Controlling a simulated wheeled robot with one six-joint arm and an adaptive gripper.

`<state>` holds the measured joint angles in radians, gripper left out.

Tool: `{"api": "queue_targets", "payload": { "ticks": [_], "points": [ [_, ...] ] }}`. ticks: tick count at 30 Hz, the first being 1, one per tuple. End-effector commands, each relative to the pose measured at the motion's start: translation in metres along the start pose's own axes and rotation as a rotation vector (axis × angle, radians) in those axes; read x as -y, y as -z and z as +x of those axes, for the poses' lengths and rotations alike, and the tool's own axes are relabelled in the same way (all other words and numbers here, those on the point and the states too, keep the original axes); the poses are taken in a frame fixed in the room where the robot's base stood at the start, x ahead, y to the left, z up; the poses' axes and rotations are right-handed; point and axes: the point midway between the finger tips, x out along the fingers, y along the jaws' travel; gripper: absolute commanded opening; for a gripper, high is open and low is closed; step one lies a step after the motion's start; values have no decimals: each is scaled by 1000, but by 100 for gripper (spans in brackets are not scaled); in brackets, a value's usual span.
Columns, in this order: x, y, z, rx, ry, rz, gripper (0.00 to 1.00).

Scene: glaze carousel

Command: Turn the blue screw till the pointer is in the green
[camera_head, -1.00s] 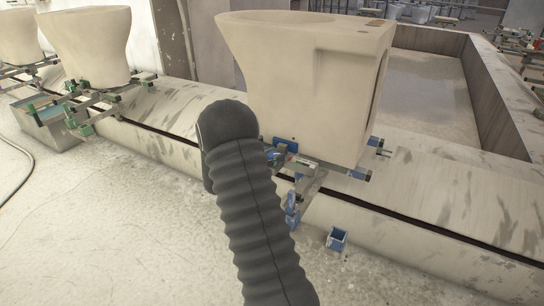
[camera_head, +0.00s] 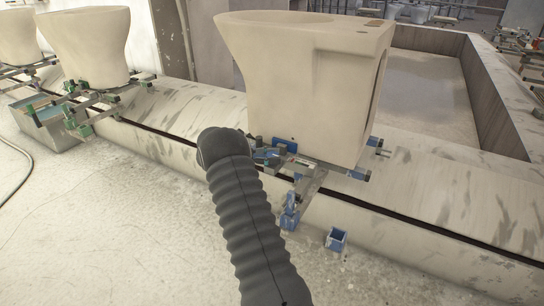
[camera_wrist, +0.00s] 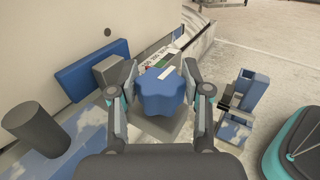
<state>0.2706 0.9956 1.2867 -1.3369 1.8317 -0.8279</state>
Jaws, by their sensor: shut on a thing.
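The blue screw (camera_wrist: 160,95) is a lobed knob in the middle of the wrist view. My gripper (camera_wrist: 157,82) has one finger on each side of it and is shut on it. Just beyond the knob is a small scale plate (camera_wrist: 155,62) with white, red and green parts. A pale strip lies by the knob's far edge; I cannot tell whether it is the pointer, or where the pointer stands on the scale. In the head view the scale (camera_head: 294,160) is tiny, below the large cream ceramic piece (camera_head: 305,85). My arm partly hides the area around the screw there.
A dark cylinder (camera_wrist: 36,130) and a blue pad (camera_wrist: 92,72) are left of the knob. A blue bracket (camera_wrist: 243,100) is to the right. A small blue open box (camera_head: 336,239) is on the floor. More ceramic pieces (camera_head: 88,45) line the conveyor (camera_head: 410,212); the floor in front is mostly clear.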

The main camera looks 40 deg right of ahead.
Motion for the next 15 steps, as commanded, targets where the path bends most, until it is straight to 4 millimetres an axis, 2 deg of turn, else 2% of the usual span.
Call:
{"api": "queue_targets", "payload": {
  "ticks": [6, 15],
  "points": [
    [1, 1, 3, 1, 80, -4, 13],
    [1, 1, 3, 2, 105, -4, 13]
  ]
}}
